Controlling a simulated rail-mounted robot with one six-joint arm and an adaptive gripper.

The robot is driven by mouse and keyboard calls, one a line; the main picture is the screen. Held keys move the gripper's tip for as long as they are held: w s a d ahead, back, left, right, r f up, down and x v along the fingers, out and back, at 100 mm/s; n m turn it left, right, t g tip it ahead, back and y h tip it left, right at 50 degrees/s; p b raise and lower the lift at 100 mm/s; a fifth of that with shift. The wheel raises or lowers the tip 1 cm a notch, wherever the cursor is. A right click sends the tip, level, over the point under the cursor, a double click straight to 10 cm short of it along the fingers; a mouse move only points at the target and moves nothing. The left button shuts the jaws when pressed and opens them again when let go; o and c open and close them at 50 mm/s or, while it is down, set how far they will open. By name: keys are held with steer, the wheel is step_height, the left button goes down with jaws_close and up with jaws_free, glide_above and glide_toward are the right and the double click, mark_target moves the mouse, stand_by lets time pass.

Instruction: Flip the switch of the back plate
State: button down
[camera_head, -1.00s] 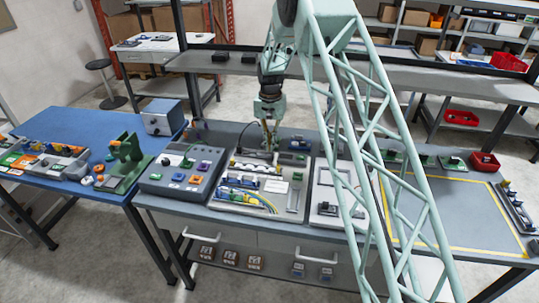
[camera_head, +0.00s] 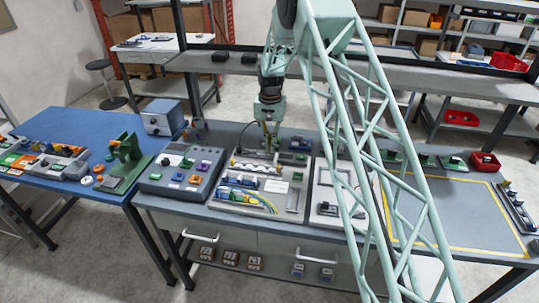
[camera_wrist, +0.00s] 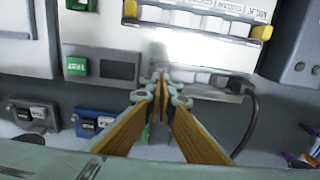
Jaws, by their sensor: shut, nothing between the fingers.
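My gripper (camera_head: 271,149) points down over the back of the middle bench, behind the white labelled unit. In the wrist view my gripper (camera_wrist: 160,80) is shut and empty, its fingertips together in front of a pale bar (camera_wrist: 205,92). Several small plates stand along the back. A blue plate (camera_wrist: 93,122) and a grey plate (camera_wrist: 35,113), each with a small dark block and label, lie left of the fingers. The blue plate also shows in the head view (camera_head: 299,145). I cannot tell which is the back plate; the fingers hide what lies directly behind them.
The white unit (camera_wrist: 200,17) has yellow corners. A black cable (camera_wrist: 253,115) curves right of the fingers. A green button (camera_wrist: 76,67) sits to the left. A grey box with coloured knobs (camera_head: 180,171) stands left in the head view. The yellow-outlined area (camera_head: 455,215) is clear.

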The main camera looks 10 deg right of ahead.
steer(key=shift+f, duration=0.2)
steer(key=shift+r, duration=0.1)
stand_by(0.4)
steer(key=shift+r+p, duration=0.95)
steer(key=shift+r, duration=2.45)
